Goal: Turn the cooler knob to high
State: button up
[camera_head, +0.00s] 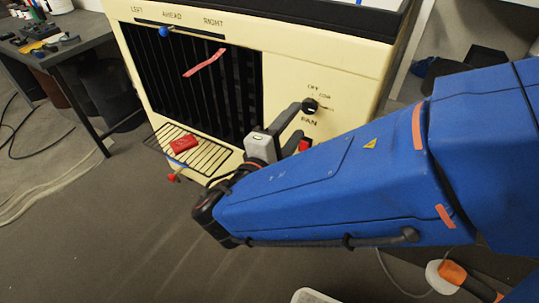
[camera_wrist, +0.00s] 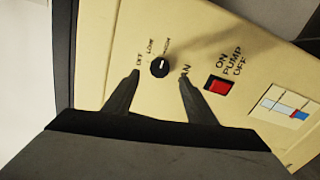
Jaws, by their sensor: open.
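The cooler (camera_head: 245,40) is a cream box with a dark grille. Its fan knob (camera_head: 310,105) is small, round and black, on the front panel above the word FAN. In the wrist view the knob (camera_wrist: 160,67) has a short white mark, with OFF, LOW and a third, blurred label around it. I cannot tell which label the mark points to. My gripper (camera_head: 299,120) is open in front of the panel. In the wrist view its dark fingertips (camera_wrist: 159,76) appear on either side of the knob, with nothing between them that I can see held.
A red pump switch (camera_wrist: 219,86) sits beside the knob on the panel. A red item (camera_head: 184,144) lies on the slatted shelf at the cooler's base. A workbench (camera_head: 75,45) stands at left. An orange-and-white item (camera_head: 446,273) and cable lie at lower right.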

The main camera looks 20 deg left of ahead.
jog(key=s, duration=1.1)
jog(key=shift+s+a, duration=0.3)
jog(key=shift+a, duration=0.1)
jog(key=w+d+f+m+g+h, duration=0.1)
jog(key=w+d+m+g+h, duration=0.2)
jog(key=d, duration=0.5)
jog(key=w+d+f+m+g+h, duration=0.1)
jog(key=w+d+g, duration=0.1)
jog(key=w+d, duration=0.45)
jog(key=w+d+f+m+g+h, duration=0.1)
jog(key=w+d+m+g+h, duration=0.2)
jog(key=d, duration=0.5)
jog(key=s+d+f+m+g+y, duration=0.1)
jog(key=d+m, duration=0.3)
jog(key=d, duration=0.4)
jog(key=s+d+f+m+g+y, duration=0.1)
jog(key=s+d+m+y, duration=0.3)
jog(key=d, duration=0.4)
jog(key=s+d+f+m+g+y, duration=0.1)
jog(key=s+d+m+g+y, duration=0.1)
jog(key=d, duration=0.5)
jog(key=shift+s+d+m+g+y, duration=0.4)
jog(key=shift+m+g+y, duration=0.2)
jog(key=shift+m, duration=0.5)
jog(key=shift+f, duration=0.1)
